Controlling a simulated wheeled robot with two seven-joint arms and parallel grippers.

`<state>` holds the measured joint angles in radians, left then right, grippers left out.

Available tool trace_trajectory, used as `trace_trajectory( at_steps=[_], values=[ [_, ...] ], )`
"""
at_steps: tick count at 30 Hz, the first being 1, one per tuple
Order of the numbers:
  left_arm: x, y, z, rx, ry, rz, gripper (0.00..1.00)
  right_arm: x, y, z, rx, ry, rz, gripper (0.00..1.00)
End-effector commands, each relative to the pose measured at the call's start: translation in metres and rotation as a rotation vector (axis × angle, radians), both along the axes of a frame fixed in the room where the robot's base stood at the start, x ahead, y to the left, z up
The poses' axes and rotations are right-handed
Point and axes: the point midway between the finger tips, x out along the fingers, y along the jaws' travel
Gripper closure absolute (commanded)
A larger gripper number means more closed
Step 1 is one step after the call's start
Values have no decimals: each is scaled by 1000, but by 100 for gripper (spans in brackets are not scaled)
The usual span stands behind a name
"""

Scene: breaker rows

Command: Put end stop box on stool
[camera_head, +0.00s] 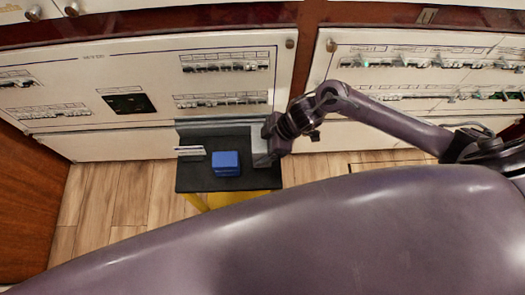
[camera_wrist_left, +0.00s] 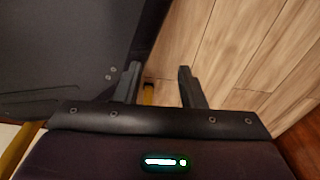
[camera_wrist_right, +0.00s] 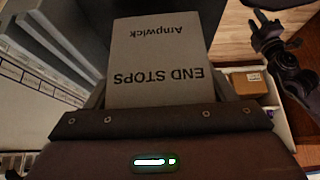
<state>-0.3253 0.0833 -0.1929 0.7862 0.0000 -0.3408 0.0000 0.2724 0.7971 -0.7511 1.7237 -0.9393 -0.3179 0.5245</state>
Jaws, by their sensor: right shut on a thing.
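The stool (camera_head: 235,182) has a dark top and yellow legs, and stands below the left panel in the head view. My right gripper (camera_head: 270,140) is at the right end of its top. In the right wrist view this gripper is shut on the grey end stop box (camera_wrist_right: 160,85), whose lettering reads "END STOPS Ampwick" upside down. I cannot tell whether the box touches the stool top. My left gripper (camera_wrist_left: 158,86) is open and empty in the left wrist view, with floor and a yellow leg beyond it. It is not visible in the head view.
A blue box (camera_head: 226,163) sits mid-stool, with a small white label piece (camera_head: 190,151) to its left. Breaker panels (camera_head: 150,90) rise behind. The right wrist view shows a white tray with a cardboard box (camera_wrist_right: 248,84). My large purple arm link covers the foreground.

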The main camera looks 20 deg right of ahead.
Motion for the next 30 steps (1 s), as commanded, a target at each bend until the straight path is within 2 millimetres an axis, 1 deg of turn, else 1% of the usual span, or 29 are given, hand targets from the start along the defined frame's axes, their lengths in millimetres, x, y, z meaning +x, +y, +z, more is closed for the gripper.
trace_trajectory(
  at_steps=[2, 6, 9, 14, 18, 22, 23, 27, 30],
  values=[
    [2, 0, -1, 0, 0, 0, 64, 0, 0, -8, 1, 1, -2, 51],
    [12, -2, -1, -1, -7, 1, 64, 0, 1, -30, 3, 2, -2, 51],
    [18, -3, 1, -2, -10, 2, 64, 0, 0, -41, 2, 0, -2, 51],
    [21, -4, 2, -3, -13, 3, 64, 1, 0, -43, 1, -3, 0, 51],
    [20, -4, 2, -2, -11, 3, 64, 0, 0, -43, 0, -2, -1, 51],
    [19, -4, 0, -1, -6, 3, 64, 0, 0, -47, 1, -1, -1, 51],
    [19, -4, 1, -1, -5, 3, 64, 0, 0, -47, 0, 0, -1, 20],
    [22, -5, 3, -2, -9, 3, 64, 0, 0, -46, 0, -1, -1, 2],
    [24, -5, 3, -3, -13, 3, 64, 0, 0, -46, 0, -1, -1, 1]
  ],
)
